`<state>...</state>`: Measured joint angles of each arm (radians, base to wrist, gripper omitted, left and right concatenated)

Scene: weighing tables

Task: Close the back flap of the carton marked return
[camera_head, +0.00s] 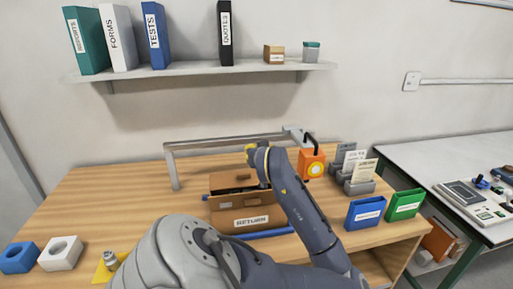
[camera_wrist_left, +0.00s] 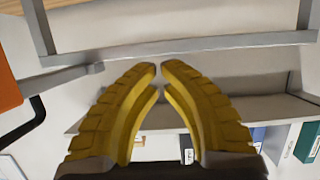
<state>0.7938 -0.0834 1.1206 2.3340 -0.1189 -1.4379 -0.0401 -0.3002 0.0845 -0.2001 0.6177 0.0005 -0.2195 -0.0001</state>
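The brown carton marked RETURN (camera_head: 228,217) stands on the wooden table, its label facing me. Its top is at least partly open, with a dark gap showing. A brown panel, which looks like the back flap (camera_head: 230,180), stands up at its far side. My forearm hides the carton's right part. My left gripper (camera_head: 250,149) is above and behind the carton, apart from the flap as far as I can see. In the left wrist view its yellow fingers (camera_wrist_left: 158,68) have their tips almost together, with nothing between them. The carton is not in that view. My right gripper is not in view.
A grey metal frame (camera_head: 215,142) spans the table behind the carton, close to my gripper. An orange device (camera_head: 311,164), a grey card holder (camera_head: 357,186), and blue (camera_head: 365,212) and green (camera_head: 404,205) bins are at right. A blue bar (camera_head: 265,233) lies before the carton.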

